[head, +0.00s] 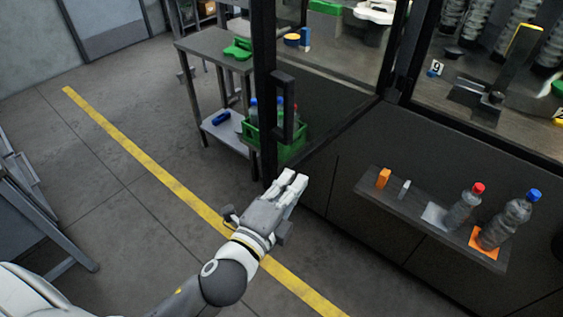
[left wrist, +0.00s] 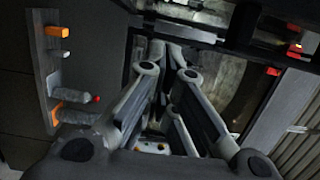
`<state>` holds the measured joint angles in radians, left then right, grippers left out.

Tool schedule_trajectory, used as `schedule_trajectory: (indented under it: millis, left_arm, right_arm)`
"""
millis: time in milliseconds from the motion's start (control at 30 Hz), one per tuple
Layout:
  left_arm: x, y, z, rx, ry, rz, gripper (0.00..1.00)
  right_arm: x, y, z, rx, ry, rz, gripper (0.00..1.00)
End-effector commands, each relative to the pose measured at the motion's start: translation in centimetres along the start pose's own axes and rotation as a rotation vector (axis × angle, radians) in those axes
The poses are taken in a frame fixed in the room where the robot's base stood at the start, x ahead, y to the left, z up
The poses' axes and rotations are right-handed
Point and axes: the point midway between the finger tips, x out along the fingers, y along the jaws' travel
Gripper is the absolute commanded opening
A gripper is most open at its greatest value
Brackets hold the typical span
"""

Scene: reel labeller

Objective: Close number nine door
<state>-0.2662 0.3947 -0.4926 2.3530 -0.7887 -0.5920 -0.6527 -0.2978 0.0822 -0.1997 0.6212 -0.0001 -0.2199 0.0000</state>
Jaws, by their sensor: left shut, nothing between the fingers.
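A glass door (head: 335,70) with a black frame stands open, swung out from the machine on the right. Its dark bar handle (head: 284,106) is on the free-edge side. A small number 9 tag (head: 435,68) shows inside the machine, right of the door. My left gripper (head: 297,180) is shut and empty, close to the door's lower free corner; I cannot tell whether it touches the frame. Its fingers also show in the left wrist view (left wrist: 163,60). My right gripper is not in view.
A narrow shelf (head: 400,208) on the machine front holds bottles with red (head: 463,208) and blue (head: 510,218) caps and small blocks. Behind the door stands a grey table (head: 205,45), with a green crate (head: 290,150) of bottles nearby.

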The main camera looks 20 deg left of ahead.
Motion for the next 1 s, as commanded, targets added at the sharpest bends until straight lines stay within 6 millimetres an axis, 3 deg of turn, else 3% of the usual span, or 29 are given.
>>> schedule_trajectory:
  millis: [133, 200, 400, 1000]
  left_arm:
    - [2.4, -0.3, 0.1, 0.002, 0.0, -0.002, 0.0]
    - [2.5, -0.2, 1.6, 0.006, -0.002, 0.003, 0.0]
    - [2.9, 0.0, 3.5, 0.002, 0.0, 0.002, 0.0]
    - [3.2, 0.1, 4.4, 0.004, 0.008, 0.0, 0.0]
  right_arm:
    - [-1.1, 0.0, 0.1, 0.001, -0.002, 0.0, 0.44]
    - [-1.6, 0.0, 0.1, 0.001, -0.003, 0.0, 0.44]
    - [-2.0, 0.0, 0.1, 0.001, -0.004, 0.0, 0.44]
    - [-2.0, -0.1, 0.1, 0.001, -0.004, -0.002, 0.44]
